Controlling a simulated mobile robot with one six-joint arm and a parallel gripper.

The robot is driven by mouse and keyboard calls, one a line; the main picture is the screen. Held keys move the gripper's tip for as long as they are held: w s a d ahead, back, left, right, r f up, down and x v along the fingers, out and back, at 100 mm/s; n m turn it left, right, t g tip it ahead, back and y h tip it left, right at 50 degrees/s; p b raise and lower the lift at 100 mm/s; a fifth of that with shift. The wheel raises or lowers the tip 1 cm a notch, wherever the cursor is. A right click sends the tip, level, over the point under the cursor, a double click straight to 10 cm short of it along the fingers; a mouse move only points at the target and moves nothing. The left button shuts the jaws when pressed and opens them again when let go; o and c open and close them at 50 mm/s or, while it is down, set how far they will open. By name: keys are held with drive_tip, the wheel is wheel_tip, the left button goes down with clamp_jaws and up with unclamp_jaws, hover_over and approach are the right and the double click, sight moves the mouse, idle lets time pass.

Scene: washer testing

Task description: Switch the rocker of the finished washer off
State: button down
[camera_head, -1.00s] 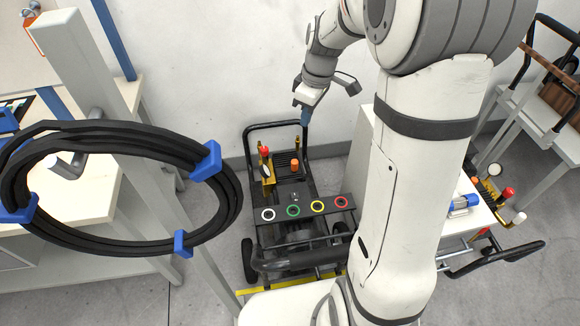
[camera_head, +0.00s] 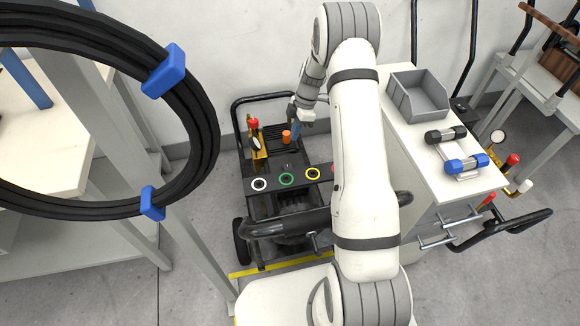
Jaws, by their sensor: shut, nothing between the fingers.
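A pressure washer on a black wheeled frame (camera_head: 262,206) stands on the floor in the middle. It has a gauge and red cap on a brass pump (camera_head: 256,140), an orange cap (camera_head: 287,136), and a front panel with coloured rings (camera_head: 286,179). I cannot make out its rocker. A second washer (camera_head: 505,170) shows partly at the right, behind a white cabinet.
The white cabinet (camera_head: 478,186) holds a grey bin (camera_head: 419,97) and black and blue fittings (camera_head: 466,163). A coiled black hose (camera_head: 203,130) hangs close at the left, on a grey post (camera_head: 205,250). A yellow floor line (camera_head: 262,267) runs in front of the washer.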

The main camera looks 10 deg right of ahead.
hover_over(289, 165)
drive_tip(key=s, duration=0.3)
drive_tip(key=f, duration=1.2)
drive_tip(key=shift+s+a+f, duration=0.1)
drive_tip(key=shift+a, duration=0.3)
drive_tip(key=shift+s+f, duration=0.15)
drive_tip(key=shift+f, duration=0.25)
drive_tip(key=shift+f, duration=0.1)
drive_tip(key=shift+s+f+b, duration=0.3)
drive_tip(key=shift+f+b, duration=0.15)
drive_tip(key=shift+b, duration=0.55)
drive_tip(key=shift+s+r, duration=0.1)
drive_tip(key=shift+r, duration=0.05)
drive_tip(key=shift+w+r+b, duration=0.2)
drive_tip(key=shift+w+b, duration=0.4)
drive_tip(key=shift+w, duration=0.1)
